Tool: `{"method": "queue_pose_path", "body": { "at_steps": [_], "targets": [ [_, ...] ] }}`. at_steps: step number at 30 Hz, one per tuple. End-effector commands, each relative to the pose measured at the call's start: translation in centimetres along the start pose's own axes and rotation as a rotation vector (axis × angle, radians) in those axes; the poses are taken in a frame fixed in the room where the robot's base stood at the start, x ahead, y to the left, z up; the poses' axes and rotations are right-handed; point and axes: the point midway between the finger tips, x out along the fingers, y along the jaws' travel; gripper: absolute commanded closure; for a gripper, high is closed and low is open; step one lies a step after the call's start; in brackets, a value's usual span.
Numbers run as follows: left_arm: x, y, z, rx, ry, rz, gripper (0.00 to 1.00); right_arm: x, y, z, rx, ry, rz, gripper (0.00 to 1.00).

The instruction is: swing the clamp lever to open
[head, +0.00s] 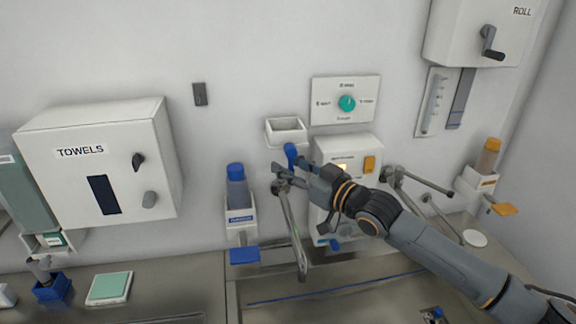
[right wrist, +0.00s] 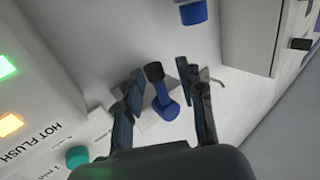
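The clamp lever appears to be the blue lever (head: 291,152) on the wall side of the counter, left of the white control box. In the right wrist view the blue lever (right wrist: 162,92) has a round blue base and a black tip. My right gripper (head: 292,168) is at the lever, partly covering it in the head view. In the right wrist view the right gripper (right wrist: 160,67) is open, with one finger on each side of the black tip. I cannot tell whether either finger touches it. My left gripper is in neither view.
The white control box (head: 325,150) stands just right of the lever, below a panel with a teal dial (head: 347,103). A metal tap arm (head: 292,230) hangs below my gripper. A blue-capped bottle (head: 237,188) and a towel box (head: 80,165) are to the left.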

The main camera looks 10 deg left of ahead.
Motion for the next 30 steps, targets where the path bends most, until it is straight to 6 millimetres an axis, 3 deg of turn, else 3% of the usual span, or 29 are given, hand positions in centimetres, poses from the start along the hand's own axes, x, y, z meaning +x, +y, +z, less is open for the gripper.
{"method": "queue_pose_path", "body": {
  "at_steps": [1,6,20,30],
  "targets": [
    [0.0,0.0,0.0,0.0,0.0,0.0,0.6,0.0,0.0,0.0,0.0,0.0,0.0,0.68],
    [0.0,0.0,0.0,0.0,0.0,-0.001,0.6,0.0,0.0,0.0,0.0,0.0,0.0,1.0],
    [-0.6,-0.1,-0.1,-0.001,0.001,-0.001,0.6,-0.2,0.2,-0.3,-0.064,-0.041,-0.001,1.0],
    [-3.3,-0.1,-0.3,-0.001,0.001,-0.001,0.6,-0.7,0.9,-0.7,-0.263,-0.178,-0.001,1.0]
  ]
}}
